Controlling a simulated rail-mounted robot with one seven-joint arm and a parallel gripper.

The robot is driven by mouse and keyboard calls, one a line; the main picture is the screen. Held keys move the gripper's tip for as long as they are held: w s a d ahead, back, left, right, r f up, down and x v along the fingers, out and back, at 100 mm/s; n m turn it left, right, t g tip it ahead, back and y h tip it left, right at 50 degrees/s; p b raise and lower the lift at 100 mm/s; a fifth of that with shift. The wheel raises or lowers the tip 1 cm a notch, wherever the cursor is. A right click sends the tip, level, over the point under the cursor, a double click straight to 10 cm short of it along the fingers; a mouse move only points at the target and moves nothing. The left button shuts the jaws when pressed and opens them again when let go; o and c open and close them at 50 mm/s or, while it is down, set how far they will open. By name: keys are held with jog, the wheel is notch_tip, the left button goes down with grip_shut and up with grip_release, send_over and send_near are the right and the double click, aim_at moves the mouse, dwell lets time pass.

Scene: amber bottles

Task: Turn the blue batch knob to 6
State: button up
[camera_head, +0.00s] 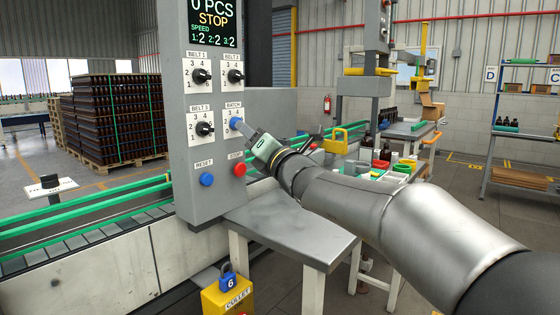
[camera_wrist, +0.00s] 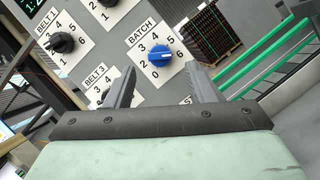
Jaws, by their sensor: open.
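The blue batch knob (camera_wrist: 161,55) sits on its white BATCH dial plate on the grey panel, with the numbers 0 and 2 to 6 readable around it. Its pale mark lies roughly along the line between 2 and 6; I cannot tell which end points. In the head view the knob (camera_head: 236,124) is partly hidden by my gripper (camera_head: 243,127). In the wrist view my gripper (camera_wrist: 161,68) is open, its fingers apart on either side and just short of the knob. No contact with the knob is visible.
Black BELT 1 (camera_head: 201,76), BELT 2 (camera_head: 235,76) and BELT 3 (camera_head: 205,129) knobs surround it. A blue reset button (camera_head: 206,179) and red button (camera_head: 239,169) sit below. The display (camera_head: 212,22) reads 0 PCS, STOP. A grey table (camera_head: 290,235) stands under my arm.

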jog(key=v, duration=1.3)
jog(key=shift+s+f, duration=0.1)
jog(key=shift+s, duration=0.05)
jog(key=s+a+f+n+g+h+p, duration=0.4)
jog(key=s+f+n+g+p, duration=0.8)
jog(key=n, duration=0.8)
jog(key=s+d+f+n+g+h+p, duration=0.2)
jog(key=s+d+f+n+h, duration=0.1)
jog(key=s+d+n, duration=0.3)
jog(key=s+d+f+n+g+h+p, duration=0.3)
jog(key=s+d+f+n+h, duration=0.1)
jog(key=s+d+n, duration=0.3)
jog(key=s+n+h, duration=0.1)
jog(key=s+n, duration=0.1)
jog(key=n, duration=0.2)
jog(key=shift+f, duration=0.3)
